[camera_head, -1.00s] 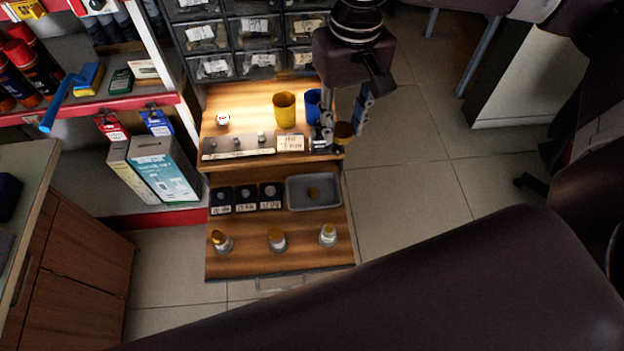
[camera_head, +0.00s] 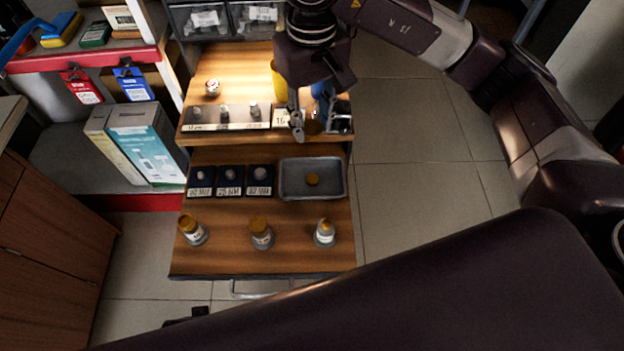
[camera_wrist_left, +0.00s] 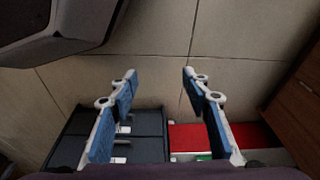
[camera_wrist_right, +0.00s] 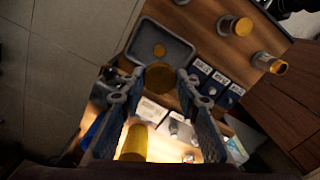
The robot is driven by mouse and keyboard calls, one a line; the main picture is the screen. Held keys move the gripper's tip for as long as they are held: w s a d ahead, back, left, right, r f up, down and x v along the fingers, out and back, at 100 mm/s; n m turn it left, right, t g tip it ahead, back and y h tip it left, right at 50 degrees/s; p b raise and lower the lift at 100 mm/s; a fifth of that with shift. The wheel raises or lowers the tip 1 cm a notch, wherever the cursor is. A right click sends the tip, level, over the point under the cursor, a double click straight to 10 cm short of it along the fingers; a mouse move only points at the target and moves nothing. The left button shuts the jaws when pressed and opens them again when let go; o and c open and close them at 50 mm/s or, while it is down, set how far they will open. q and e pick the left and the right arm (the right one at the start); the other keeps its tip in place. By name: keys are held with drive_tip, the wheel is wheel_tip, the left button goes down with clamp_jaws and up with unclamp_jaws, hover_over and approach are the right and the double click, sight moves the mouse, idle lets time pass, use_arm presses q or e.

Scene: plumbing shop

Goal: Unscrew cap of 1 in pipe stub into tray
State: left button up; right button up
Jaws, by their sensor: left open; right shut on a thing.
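A grey tray (camera_head: 287,181) behind the right stub holds one round brass cap (camera_head: 312,179). My right gripper (camera_head: 320,127) is shut on another brass cap (camera_wrist_right: 160,79), held above the upper shelf's front edge, behind the tray in the head view. The tray also shows beyond it in the right wrist view (camera_wrist_right: 181,44). My left gripper (camera_wrist_left: 158,76) is open and empty, away from the stubs.
Several dark labelled blocks (camera_head: 230,181) sit left of the tray. The upper shelf holds a yellow cup (camera_head: 278,80), partly hidden by my right gripper, and a strip of small fittings (camera_head: 225,121). Boxes (camera_head: 145,145) stand at left. Floor is clear at right.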

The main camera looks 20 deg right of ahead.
drive_tip(key=b, duration=0.1)
hover_over(312, 178)
wheel_tip(312, 178, down, 14)
drive_tip(key=shift+r, duration=0.25)
wheel_tip(312, 178, down, 3)
drive_tip(key=shift+s+f+b, duration=0.1)
drive_tip(key=shift+f+b, duration=0.05)
drive_tip(key=shift+b, duration=0.15)
drive_tip(key=shift+f, duration=0.4)
drive_tip(key=o, duration=1.3)
use_arm(q)
wheel_tip(312, 178, up, 6)
drive_tip(key=w, duration=0.2)
drive_tip(key=shift+w+d, duration=0.15)
use_arm(e)
drive_tip(key=shift+r, duration=0.1)
